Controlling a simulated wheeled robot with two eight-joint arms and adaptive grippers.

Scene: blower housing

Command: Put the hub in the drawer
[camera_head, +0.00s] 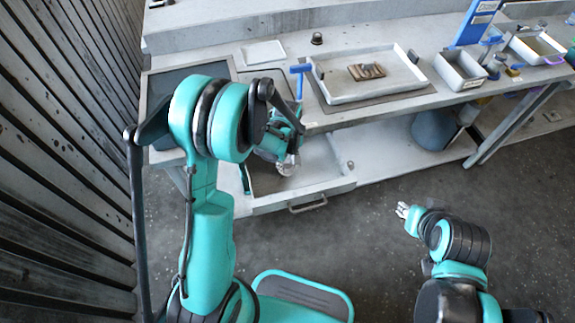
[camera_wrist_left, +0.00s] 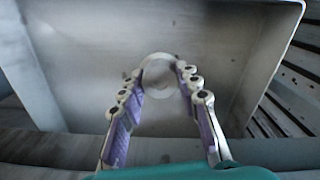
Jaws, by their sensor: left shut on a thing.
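The hub (camera_wrist_left: 158,62), a pale round ring-like part, is between the fingertips of my left gripper (camera_wrist_left: 160,80) in the left wrist view. The gripper is shut on it. In the head view, my left gripper (camera_head: 287,164) points down into the open drawer (camera_head: 325,165) under the bench; the hub cannot be told clearly from the fingers there. The drawer's grey floor and walls (camera_wrist_left: 225,45) surround the hub in the wrist view. Whether the hub touches the floor cannot be told. My right gripper (camera_head: 402,210) is away from the drawer, over the floor; its jaw state is unclear.
A slatted wall (camera_head: 60,160) stands at left. The floor before the drawer is clear.

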